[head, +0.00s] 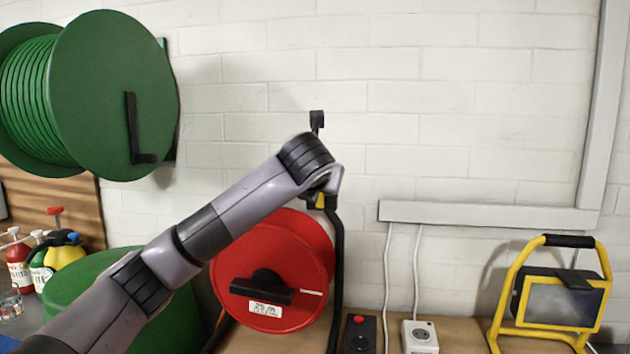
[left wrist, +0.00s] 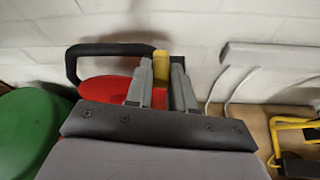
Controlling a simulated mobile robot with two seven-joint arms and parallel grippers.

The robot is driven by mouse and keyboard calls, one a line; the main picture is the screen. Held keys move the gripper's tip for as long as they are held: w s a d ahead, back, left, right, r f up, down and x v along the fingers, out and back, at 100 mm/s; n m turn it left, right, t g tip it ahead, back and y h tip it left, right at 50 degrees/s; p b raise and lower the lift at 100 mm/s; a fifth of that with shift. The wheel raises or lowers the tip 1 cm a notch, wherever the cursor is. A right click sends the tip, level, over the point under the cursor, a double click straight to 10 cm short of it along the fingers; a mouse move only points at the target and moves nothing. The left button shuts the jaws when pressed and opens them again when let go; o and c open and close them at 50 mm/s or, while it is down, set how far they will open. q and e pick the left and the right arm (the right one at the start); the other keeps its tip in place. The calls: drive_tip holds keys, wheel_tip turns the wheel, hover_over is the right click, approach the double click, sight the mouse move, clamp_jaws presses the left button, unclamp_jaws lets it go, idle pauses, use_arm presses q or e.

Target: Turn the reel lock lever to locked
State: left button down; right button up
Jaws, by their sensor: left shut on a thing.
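The red cable reel (head: 290,240) stands on the bench against the wall, with a black hub bar (head: 262,287) and a 25 m label on its face. Its black frame tube (head: 338,265) rises at the right; the black top handle (left wrist: 110,48) shows in the left wrist view. A yellow piece (head: 320,201), apparently the lock lever, sits at the top of the frame. My left gripper (left wrist: 161,72) is shut on this yellow lever (left wrist: 161,62), with a finger on each side. The lever's lower part and any lock marking are hidden. My right gripper is not in view.
A black box with a red button (head: 359,334) and a white socket box (head: 420,337) stand right of the reel. A yellow work lamp (head: 553,295) is farther right. A green hose reel (head: 115,95) hangs at upper left; bottles (head: 62,250) stand below it.

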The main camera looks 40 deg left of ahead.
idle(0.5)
use_arm(q)
drive_tip(key=c, duration=1)
unclamp_jaws()
drive_tip(key=shift+d, duration=0.1)
drive_tip(key=shift+b+v, duration=0.9)
drive_tip(key=shift+v, duration=2.65)
